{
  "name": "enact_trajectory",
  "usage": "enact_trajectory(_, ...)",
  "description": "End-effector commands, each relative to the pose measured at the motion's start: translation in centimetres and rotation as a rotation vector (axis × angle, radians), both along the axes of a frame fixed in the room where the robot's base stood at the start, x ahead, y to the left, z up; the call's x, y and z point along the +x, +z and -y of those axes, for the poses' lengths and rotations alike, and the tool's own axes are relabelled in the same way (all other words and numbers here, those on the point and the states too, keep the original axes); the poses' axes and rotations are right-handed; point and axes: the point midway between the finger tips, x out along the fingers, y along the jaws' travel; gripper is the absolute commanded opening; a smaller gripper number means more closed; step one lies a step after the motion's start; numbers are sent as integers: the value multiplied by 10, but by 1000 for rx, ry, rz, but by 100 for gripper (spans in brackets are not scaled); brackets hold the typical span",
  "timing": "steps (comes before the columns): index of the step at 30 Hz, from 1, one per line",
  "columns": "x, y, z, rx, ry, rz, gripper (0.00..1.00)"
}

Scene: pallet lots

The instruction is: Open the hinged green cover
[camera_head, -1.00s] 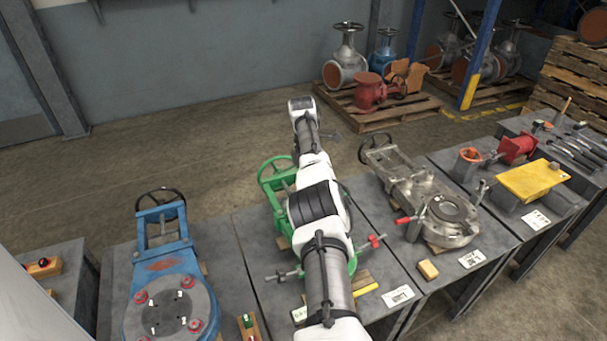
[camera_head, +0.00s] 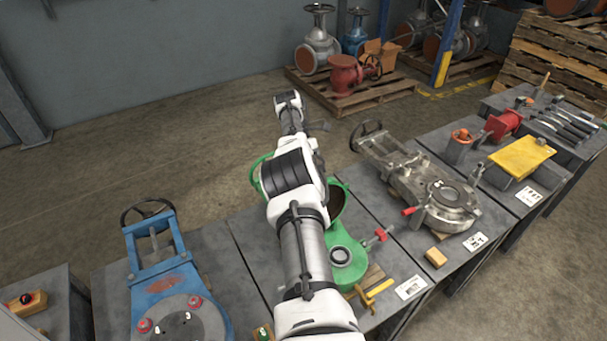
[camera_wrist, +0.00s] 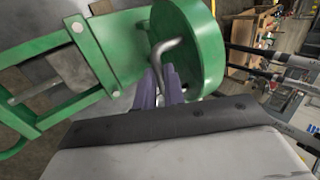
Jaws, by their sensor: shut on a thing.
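The green cover (camera_wrist: 203,48) shows in the wrist view as a thick round disc beside the green valve frame (camera_wrist: 95,42). A bent metal handle (camera_wrist: 170,46) sits at the cover. My gripper (camera_wrist: 163,84) has its purple fingers shut at this handle. In the head view the cover (camera_head: 337,200) stands tilted up, its dark brown inner side showing partly behind my arm. The green valve body (camera_head: 346,262) with a round port lies in front of it. My arm hides the gripper and most of the valve there.
A blue valve (camera_head: 165,265) stands to the left and a grey metal valve (camera_head: 430,190) to the right. A red-handled clamp (camera_head: 378,235) is at the green body's right side. A wooden block (camera_head: 435,258) and a yellow plate (camera_head: 522,157) lie further right.

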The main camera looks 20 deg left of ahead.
Motion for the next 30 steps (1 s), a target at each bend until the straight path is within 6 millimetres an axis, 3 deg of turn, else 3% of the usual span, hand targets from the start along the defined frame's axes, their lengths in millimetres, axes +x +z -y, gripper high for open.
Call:
enact_trajectory(1,-4,-11,5,-9,-4,-21,0)
enact_trajectory(19,-5,-11,9,-15,-5,-31,0)
enact_trajectory(20,-5,-11,9,-15,-5,-31,15)
enact_trajectory(24,-4,-9,8,-15,-3,-26,33)
enact_trajectory(30,-3,-6,7,-15,-2,-22,33)
